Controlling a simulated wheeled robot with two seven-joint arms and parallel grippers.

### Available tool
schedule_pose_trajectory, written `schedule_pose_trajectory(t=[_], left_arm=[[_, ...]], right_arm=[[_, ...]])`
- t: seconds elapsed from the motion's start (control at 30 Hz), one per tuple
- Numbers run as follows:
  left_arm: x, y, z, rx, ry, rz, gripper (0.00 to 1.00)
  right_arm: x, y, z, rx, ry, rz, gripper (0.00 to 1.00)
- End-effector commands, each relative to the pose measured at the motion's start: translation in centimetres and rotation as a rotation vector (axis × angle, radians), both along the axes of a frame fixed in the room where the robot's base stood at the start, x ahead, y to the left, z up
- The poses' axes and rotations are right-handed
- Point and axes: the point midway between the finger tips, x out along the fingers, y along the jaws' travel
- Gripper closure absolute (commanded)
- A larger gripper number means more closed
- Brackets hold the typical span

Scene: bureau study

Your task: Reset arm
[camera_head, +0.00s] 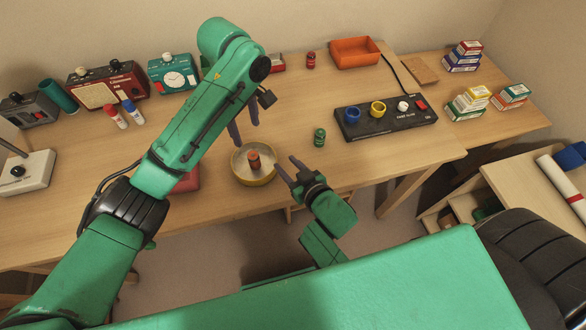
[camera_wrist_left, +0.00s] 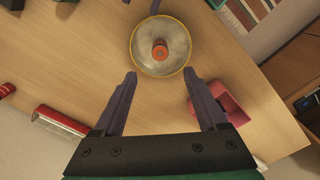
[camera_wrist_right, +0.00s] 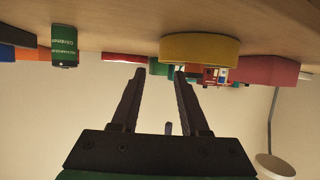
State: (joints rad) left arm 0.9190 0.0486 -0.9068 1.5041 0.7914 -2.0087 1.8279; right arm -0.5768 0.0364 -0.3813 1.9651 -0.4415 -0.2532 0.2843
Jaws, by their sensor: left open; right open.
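My left gripper (camera_head: 243,122) is open and empty above the desk, just behind a round yellow-rimmed dish (camera_head: 240,178). A red-brown can (camera_head: 254,160) stands in the dish. In the left wrist view the dish (camera_wrist_left: 143,60) and can (camera_wrist_left: 160,50) lie beyond the open fingers (camera_wrist_left: 160,75). My right gripper (camera_head: 287,168) is open and empty at the desk's front edge, right of the dish. The right wrist view is upside down; the dish (camera_wrist_right: 200,48) shows beyond the open fingers (camera_wrist_right: 160,72).
A green can (camera_head: 319,137) stands right of the dish, near a black panel (camera_head: 385,122). A red box (camera_head: 187,180) is partly hidden behind my left arm. Radios (camera_head: 105,92), an orange tray (camera_head: 355,52) and stacked small boxes (camera_head: 467,102) stand farther out. Bare desk lies behind the green can.

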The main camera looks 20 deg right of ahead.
Motion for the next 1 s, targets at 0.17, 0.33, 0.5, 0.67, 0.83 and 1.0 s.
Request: schedule_pose_trajectory(t=[0.17, 0.33, 0.5, 0.67, 0.83, 1.0], left_arm=[[0.0, 0.0, 0.0, 0.000, 0.000, 0.000, 0.25], [0.0, 0.0, 0.0, 0.000, 0.000, 0.000, 0.25], [0.0, 0.0, 0.0, 0.000, 0.000, 0.000, 0.25], [-1.2, -0.4, -1.8, -0.069, 0.006, -0.096, 0.25], [-4.6, 0.7, -6.4, -0.269, -0.084, -0.375, 0.25], [-7.8, 6.5, -9.8, -0.282, -0.247, -0.569, 0.25]], right_arm=[[-3.0, -0.9, 1.2, 0.000, 0.003, 0.001, 0.55], [-3.6, -1.1, 1.5, 0.000, 0.001, 0.000, 0.55], [-3.5, -1.1, 1.5, 0.000, 0.001, 0.000, 0.55], [-3.2, -2.6, 1.2, -0.027, 0.047, -0.035, 0.55], [-3.4, -7.6, 0.0, -0.108, 0.246, -0.136, 0.55], [-5.4, -11.2, -0.5, -0.163, 0.465, -0.183, 0.55]])
